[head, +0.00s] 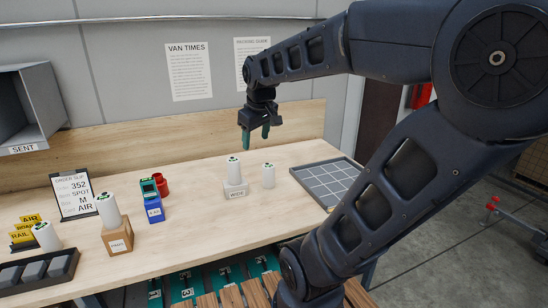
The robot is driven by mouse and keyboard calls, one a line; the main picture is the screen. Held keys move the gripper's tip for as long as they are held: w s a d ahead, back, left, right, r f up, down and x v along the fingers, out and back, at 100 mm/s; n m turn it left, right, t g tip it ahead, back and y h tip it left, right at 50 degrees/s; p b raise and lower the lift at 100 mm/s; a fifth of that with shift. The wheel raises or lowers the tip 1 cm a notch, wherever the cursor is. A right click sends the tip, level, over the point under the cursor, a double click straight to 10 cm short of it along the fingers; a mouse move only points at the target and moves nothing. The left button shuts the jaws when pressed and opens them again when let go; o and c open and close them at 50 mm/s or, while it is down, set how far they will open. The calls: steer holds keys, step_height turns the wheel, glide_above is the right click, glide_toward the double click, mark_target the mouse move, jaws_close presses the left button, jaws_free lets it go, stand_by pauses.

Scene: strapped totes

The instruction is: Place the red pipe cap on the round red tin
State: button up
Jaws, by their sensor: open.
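A small red round object (162,185) stands on the wooden table behind the blue block in the head view. It is partly hidden, and it is too small to tell whether it is the pipe cap, the tin, or both together. No other red piece shows on the table. My gripper (255,138) points down with its green fingertips apart and nothing between them. It hangs above the table's back part, to the right of and higher than the red object.
A white cylinder (233,170) stands on a labelled white block (236,190), with another cylinder (268,175) beside it. A blue block (154,209) with a green-topped piece (149,188) stands before the red object. A grey gridded tray (325,182) lies right.

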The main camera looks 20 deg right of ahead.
steer(key=s+d+f+m, duration=0.2)
steer(key=s+f+m, duration=0.1)
steer(key=s+m, duration=0.2)
steer(key=s, duration=0.2)
steer(key=shift+s+d+f+t, duration=0.25)
steer(key=shift+s+f+t, duration=0.1)
steer(key=shift+s+t, duration=0.05)
stand_by(0.8)
